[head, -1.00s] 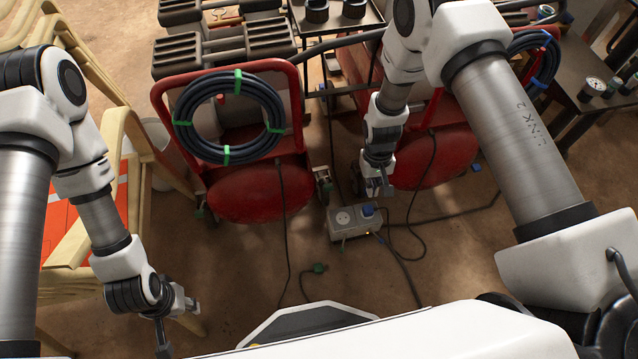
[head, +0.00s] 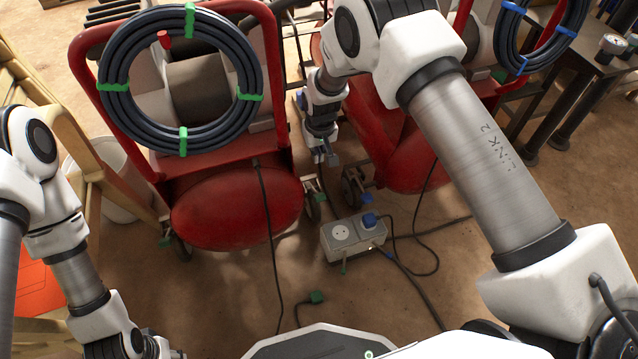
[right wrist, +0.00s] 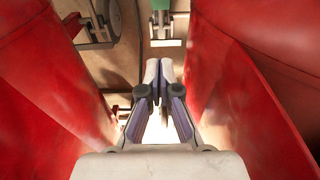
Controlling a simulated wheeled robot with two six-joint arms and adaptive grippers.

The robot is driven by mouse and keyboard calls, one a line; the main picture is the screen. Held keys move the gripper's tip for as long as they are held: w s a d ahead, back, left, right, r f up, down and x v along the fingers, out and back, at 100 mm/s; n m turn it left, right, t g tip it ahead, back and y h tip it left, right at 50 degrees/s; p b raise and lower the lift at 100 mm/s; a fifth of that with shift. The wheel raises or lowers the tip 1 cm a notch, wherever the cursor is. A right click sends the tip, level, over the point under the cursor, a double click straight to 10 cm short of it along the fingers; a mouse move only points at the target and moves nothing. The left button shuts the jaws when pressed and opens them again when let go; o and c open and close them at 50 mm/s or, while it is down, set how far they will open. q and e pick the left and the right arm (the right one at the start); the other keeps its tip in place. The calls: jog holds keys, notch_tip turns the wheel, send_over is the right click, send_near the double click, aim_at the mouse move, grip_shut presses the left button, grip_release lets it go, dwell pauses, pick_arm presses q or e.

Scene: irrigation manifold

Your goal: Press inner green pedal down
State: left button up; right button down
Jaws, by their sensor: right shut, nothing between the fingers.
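The left red cart (head: 235,205) carries a hose coil with green ties. A small dark green part, apparently the inner green pedal (head: 321,198), sits by this cart's inner wheel; its exact shape is hard to make out. My right gripper (head: 326,157) is behind it in the head view, reaching down between the two red carts. In the right wrist view the right gripper's fingers (right wrist: 158,68) are together and empty. A green part (right wrist: 160,5) is cut off at that view's top edge, beyond the fingertips. My left gripper (head: 165,347) is at the bottom left, partly cut off.
The right red cart (head: 415,150) stands close beside, with a blue pedal (head: 366,197) by its inner wheel. A socket box (head: 342,240) with cables lies on the floor in front. Red panels flank the gripper on both sides in the wrist view.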

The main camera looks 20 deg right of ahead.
jog(key=b, duration=0.5)
send_over(316, 193)
jog(key=f, duration=0.6)
jog(key=w+f, duration=0.1)
jog(key=f, duration=0.2)
jog(key=shift+d+f, duration=0.25)
jog(key=shift+f, duration=0.15)
jog(key=s+f, duration=0.1)
jog(key=s+f+b, duration=0.1)
jog(key=f, duration=0.1)
jog(key=shift+s+f, duration=0.15)
jog(key=shift+s, duration=0.05)
